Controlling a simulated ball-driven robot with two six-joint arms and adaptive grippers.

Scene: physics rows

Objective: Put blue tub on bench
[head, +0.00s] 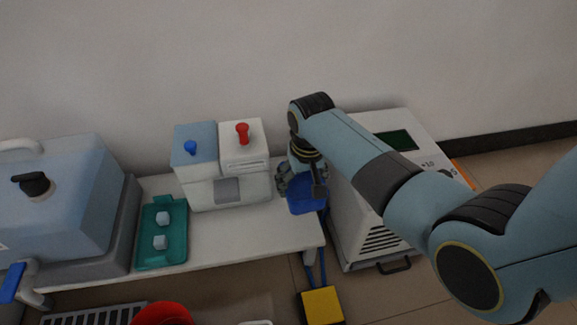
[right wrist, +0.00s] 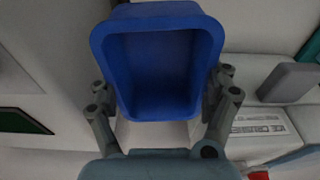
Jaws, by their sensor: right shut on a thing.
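The blue tub (head: 306,197) is at the right end of the white bench (head: 228,232), beside the blue and white machine. My right gripper (head: 301,184) is shut on it. In the right wrist view the tub (right wrist: 158,70) sits between the two fingers (right wrist: 160,108), its open side toward the camera and empty inside. Whether its underside touches the bench top cannot be told. My left gripper is not in view.
The blue and white machine (head: 198,187) with blue and red knobs stands left of the tub. A teal tray (head: 146,250) holds two pale cubes. A white cabinet (head: 352,232) stands right of the bench. A yellow box (head: 322,306) and red container (head: 162,314) are in front.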

